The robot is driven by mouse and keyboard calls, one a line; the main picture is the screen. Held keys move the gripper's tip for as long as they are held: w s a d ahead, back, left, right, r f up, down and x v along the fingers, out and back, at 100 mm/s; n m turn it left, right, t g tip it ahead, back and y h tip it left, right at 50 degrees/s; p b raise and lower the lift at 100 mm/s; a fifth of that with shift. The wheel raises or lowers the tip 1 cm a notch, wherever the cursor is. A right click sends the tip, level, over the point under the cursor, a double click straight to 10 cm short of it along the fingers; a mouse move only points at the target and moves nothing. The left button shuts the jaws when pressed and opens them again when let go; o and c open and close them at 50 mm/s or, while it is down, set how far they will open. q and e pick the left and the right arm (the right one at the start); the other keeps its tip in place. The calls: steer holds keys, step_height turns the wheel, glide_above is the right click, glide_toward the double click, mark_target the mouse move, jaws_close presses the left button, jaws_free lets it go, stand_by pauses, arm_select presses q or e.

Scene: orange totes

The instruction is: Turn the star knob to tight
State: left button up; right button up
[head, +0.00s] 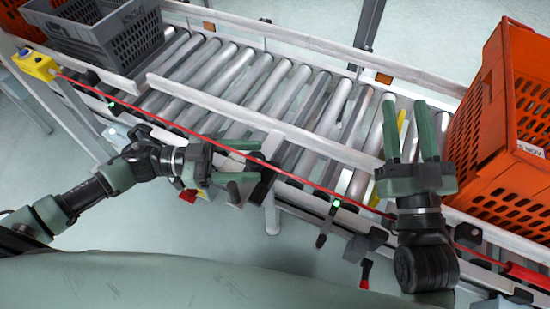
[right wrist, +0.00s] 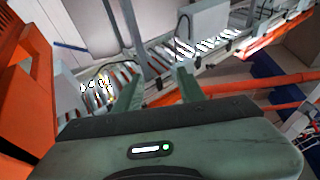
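My left gripper (head: 254,160) is open at the near rail of the roller conveyor, one finger above the other. A dark knob-like part (head: 265,174) sits on the rail at its fingertips. It is partly hidden, so I cannot tell for sure that it is the star knob, whether the fingers touch it, or how tight it is. My right gripper (head: 408,107) is open and empty over the conveyor's right part, fingers pointing away from me. Its two spread fingers also show in the right wrist view (right wrist: 157,76).
An orange tote (head: 488,125) stands at the right, close to my right gripper. A grey crate (head: 118,50) is at the upper left. A red cord (head: 180,127) runs along the rail from a yellow box (head: 37,64). A red-tipped lever (head: 365,273) hangs below. Middle rollers (head: 262,85) are bare.

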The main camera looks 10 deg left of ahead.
mark_target(270, 166)
arm_select(q)
steer(key=shift+b+x, duration=0.3)
steer(key=shift+x, duration=2.05)
jaws_close()
arm_select(e)
steer(key=r, duration=0.1)
steer(key=s+r+t, duration=0.1)
steer(key=r+t, duration=0.1)
steer(key=shift+s+r+y, duration=0.15)
steer(key=shift+s+y, duration=0.2)
steer(key=shift+y, duration=0.05)
